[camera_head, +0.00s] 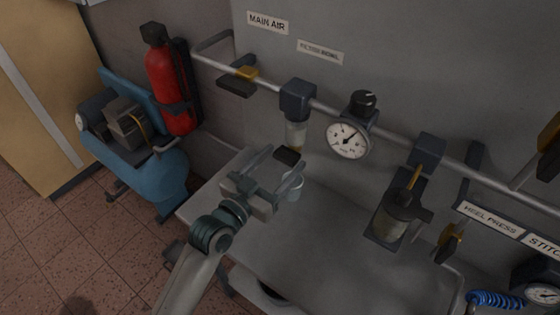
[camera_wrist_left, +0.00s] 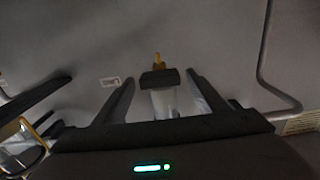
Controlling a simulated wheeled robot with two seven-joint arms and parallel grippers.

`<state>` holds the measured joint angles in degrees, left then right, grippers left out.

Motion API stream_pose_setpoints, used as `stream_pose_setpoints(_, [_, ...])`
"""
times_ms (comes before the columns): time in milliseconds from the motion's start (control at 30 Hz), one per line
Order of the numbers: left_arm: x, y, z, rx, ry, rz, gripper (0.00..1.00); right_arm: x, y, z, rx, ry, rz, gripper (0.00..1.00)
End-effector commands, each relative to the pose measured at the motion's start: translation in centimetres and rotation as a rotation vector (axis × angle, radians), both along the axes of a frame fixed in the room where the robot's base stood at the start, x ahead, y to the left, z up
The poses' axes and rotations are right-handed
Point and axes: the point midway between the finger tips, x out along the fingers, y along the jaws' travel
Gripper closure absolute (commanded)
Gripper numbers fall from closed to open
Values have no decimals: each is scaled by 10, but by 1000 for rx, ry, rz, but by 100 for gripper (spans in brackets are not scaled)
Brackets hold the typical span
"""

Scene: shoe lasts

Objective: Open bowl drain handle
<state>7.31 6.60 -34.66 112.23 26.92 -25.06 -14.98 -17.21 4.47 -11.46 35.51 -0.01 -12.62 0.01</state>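The clear filter bowl (camera_head: 296,136) hangs below a dark block on the air pipe. A small black handle (camera_head: 288,156) shows just below it; I take it for the bowl drain handle. My left gripper (camera_head: 283,162) is open, its fingers on either side of the handle in this view. In the left wrist view the dark handle (camera_wrist_left: 159,79) appears between the fingertips of the open gripper (camera_wrist_left: 160,86), with a brass piece above it and a pale body below it. No contact can be made out. My right gripper is not in view.
A grey cup (camera_head: 292,187) stands below the bowl, close to my left gripper. A pressure gauge (camera_head: 348,139) and a lubricator-like unit (camera_head: 396,216) are to the right. A main air valve handle (camera_head: 237,86) is on the pipe at left. The grey bench (camera_head: 330,250) has bare room in front.

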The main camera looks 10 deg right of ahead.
Motion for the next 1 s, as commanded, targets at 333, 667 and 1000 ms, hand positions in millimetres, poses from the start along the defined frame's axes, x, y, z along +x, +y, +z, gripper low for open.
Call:
stream_pose_setpoints(333, [0,0,0,-2,2,0,74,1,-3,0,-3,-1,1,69])
stream_pose_setpoints(667, [0,0,1,-56,57,1,74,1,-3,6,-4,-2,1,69])
stream_pose_setpoints(1000, [1,1,2,-220,223,2,74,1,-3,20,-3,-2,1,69])
